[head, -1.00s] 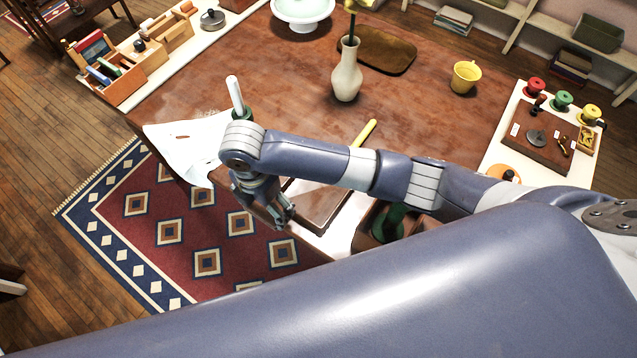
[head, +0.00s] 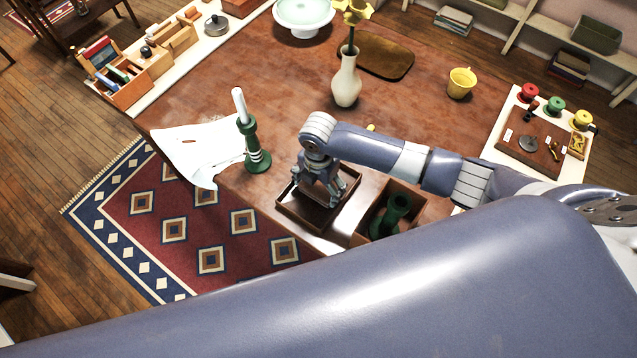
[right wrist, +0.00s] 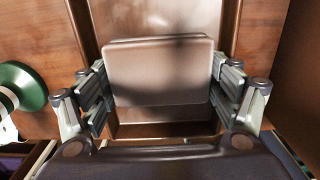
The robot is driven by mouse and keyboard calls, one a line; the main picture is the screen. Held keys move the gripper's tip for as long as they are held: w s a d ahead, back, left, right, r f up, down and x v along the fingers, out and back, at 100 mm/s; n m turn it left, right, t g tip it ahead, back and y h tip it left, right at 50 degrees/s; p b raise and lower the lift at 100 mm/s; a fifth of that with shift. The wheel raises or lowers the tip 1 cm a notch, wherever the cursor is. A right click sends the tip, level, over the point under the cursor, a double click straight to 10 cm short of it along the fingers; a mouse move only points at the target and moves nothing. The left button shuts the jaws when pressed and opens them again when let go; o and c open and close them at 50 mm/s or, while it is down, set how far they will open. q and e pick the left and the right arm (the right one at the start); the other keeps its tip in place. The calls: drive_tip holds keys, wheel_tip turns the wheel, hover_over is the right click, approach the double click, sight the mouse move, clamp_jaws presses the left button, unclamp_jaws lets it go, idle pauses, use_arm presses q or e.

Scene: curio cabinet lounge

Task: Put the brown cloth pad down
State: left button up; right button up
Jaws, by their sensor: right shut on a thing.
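The brown cloth pad (right wrist: 158,75) is a flat, rounded rectangle between the fingers of my right gripper (right wrist: 160,90) in the right wrist view. The gripper is shut on it from both sides. In the head view my right gripper (head: 322,192) points down over a shallow dark brown tray (head: 290,207) at the table's front edge. The tray also shows behind the pad in the wrist view (right wrist: 165,130). The pad is mostly hidden by the gripper in the head view, and I cannot tell whether it touches the tray. My left gripper is not in view.
A green candlestick (head: 257,160) with a white candle stands left of the tray, by a white cloth (head: 195,150). A brown box (head: 415,213) with a green object (head: 392,212) inside is close on the right. A white vase (head: 346,80) stands behind. The middle tabletop is mostly clear.

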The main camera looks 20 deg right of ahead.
sight(318, 187)
drive_tip(key=shift+f, duration=0.15)
drive_tip(key=shift+f, duration=0.2)
drive_tip(key=o, duration=1.1)
drive_tip(key=shift+r, duration=0.1)
drive_tip(key=shift+r, duration=0.25)
wheel_tip(318, 187, up, 12)
drive_tip(key=shift+f+b, duration=0.1)
drive_tip(key=shift+b, duration=0.45)
drive_tip(key=shift+a, duration=0.1)
